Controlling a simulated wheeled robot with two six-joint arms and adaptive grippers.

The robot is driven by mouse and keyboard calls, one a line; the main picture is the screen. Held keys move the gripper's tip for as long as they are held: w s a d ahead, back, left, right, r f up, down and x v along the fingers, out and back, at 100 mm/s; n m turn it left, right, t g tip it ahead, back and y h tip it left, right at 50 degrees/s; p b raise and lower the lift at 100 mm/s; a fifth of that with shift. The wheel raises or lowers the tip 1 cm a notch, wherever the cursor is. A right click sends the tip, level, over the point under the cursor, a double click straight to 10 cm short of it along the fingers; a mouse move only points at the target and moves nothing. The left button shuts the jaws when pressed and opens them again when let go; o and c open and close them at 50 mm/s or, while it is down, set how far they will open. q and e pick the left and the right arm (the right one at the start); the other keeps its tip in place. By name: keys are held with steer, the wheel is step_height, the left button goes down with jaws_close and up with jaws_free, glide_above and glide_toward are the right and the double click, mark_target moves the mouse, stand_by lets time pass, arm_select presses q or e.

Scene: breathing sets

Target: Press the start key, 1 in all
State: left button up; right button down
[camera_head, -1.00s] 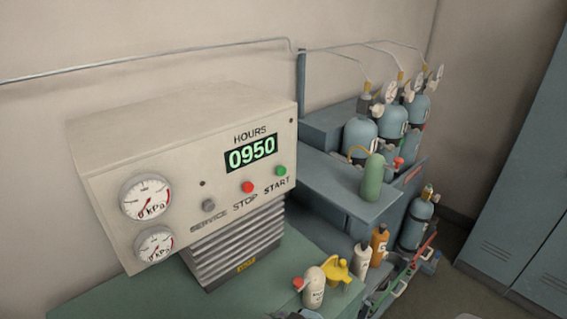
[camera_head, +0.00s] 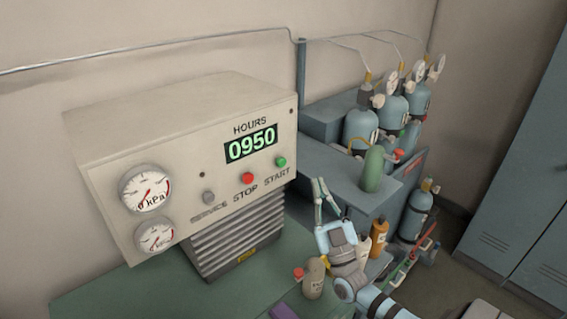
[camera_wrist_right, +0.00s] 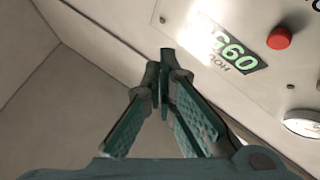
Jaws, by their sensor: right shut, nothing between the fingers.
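The green start key (camera_head: 281,162) sits on the sloped front of a cream cabinet (camera_head: 110,190), above the word START. The red stop key (camera_head: 247,178) and grey service key (camera_head: 208,197) are to its left. The hours display (camera_head: 250,144) reads 0950. My right gripper (camera_head: 319,183) is shut and empty, to the right of the start key and slightly lower in the head view, apart from it. In the right wrist view the shut fingertips (camera_wrist_right: 166,58) point towards the panel. The display and a red key (camera_wrist_right: 279,38) show there; the green key does not. My left gripper is not in view.
A grey-blue shelf (camera_head: 325,168) with a green cylinder (camera_head: 374,170) stands beside the cabinet. Several gas cylinders (camera_head: 360,130) stand behind. Bottles, including an orange one (camera_head: 379,237), are near my right arm. Two gauges (camera_head: 145,188) are on the panel's left.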

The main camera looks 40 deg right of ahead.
mark_target(281, 162)
steer(key=shift+w, duration=0.1)
steer(key=w+b, duration=0.6)
steer(key=w, duration=0.2)
steer(key=shift+w+a, duration=0.35)
steer(key=shift+a, duration=0.1)
steer(key=shift+w, duration=0.1)
stand_by(1.0)
steer(key=shift+w, duration=0.3)
